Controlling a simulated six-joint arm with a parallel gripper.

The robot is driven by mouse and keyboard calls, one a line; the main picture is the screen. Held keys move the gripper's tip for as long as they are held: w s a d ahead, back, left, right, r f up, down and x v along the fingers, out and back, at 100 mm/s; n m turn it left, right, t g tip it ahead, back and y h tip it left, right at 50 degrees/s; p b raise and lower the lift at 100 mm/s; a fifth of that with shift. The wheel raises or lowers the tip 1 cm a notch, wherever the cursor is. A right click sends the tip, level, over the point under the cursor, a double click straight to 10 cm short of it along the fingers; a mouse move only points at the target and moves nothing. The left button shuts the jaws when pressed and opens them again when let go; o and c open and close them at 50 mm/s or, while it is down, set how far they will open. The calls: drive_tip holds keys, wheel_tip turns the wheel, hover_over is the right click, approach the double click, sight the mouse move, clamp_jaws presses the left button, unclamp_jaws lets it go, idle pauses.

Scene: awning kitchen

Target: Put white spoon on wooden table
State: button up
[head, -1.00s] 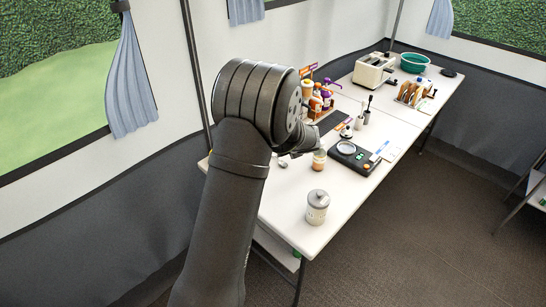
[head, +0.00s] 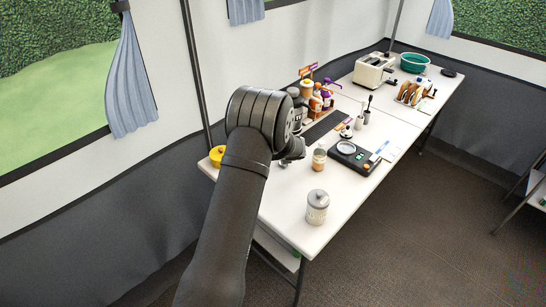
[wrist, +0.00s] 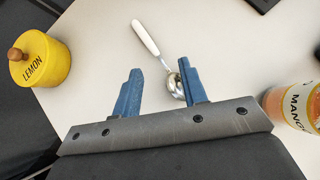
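A spoon with a white handle (wrist: 146,38) and a shiny metal bowl lies on the white table top (wrist: 95,25), seen in the wrist view. Its bowl is beside the right finger, partly hidden by it, and the handle points up and left. My gripper (wrist: 158,92) is open, with its blue fingers apart and nothing held between them. Whether a finger touches the bowl I cannot tell. In the head view my arm hides most of the gripper above the near table (head: 285,215). The table tops look white; no wooden surface shows.
A yellow lemon pot (wrist: 40,58) stands at the left and an orange mango jar (wrist: 296,105) close on the right. A lidded canister (head: 317,208), a black scale (head: 353,157) and sauce bottles (head: 314,98) stand on the table.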

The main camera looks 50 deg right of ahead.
drive_tip(key=x, duration=0.4)
drive_tip(key=shift+w+a, duration=0.2)
drive_tip(key=shift+a, duration=0.15)
drive_tip(key=shift+w+d+f, duration=0.3)
drive_tip(key=shift+w+f, duration=0.1)
drive_tip(key=shift+f, duration=0.1)
clamp_jaws()
